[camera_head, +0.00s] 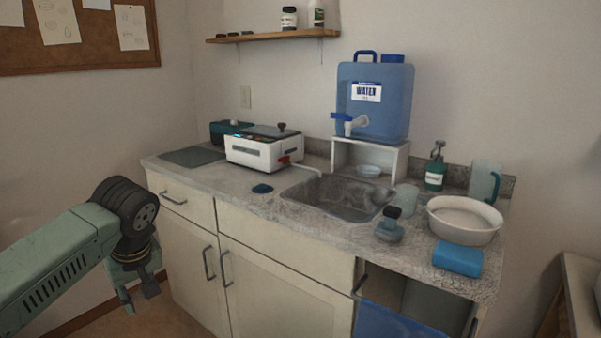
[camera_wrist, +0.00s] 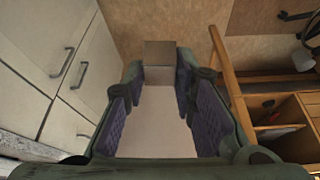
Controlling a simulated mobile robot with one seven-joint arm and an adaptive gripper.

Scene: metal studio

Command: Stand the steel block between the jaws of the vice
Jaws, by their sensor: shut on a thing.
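My gripper (camera_head: 139,294) hangs at the lower left in the head view, in front of the cabinets and below the counter top. In the wrist view its two purple-padded fingers (camera_wrist: 160,82) are closed on the steel block (camera_wrist: 160,53), a plain grey-brown box whose end shows beyond the fingertips. How far the block reaches back between the fingers is hard to tell. The block cannot be made out in the head view. I see no vice in either view.
A stone counter (camera_head: 232,185) with a sink (camera_head: 340,196) carries a white machine (camera_head: 252,152), a blue water tank (camera_head: 376,100), a white basin (camera_head: 464,222) and a blue sponge (camera_head: 458,258). In the wrist view, cabinet doors (camera_wrist: 50,45) stand left and wooden furniture (camera_wrist: 262,88) right.

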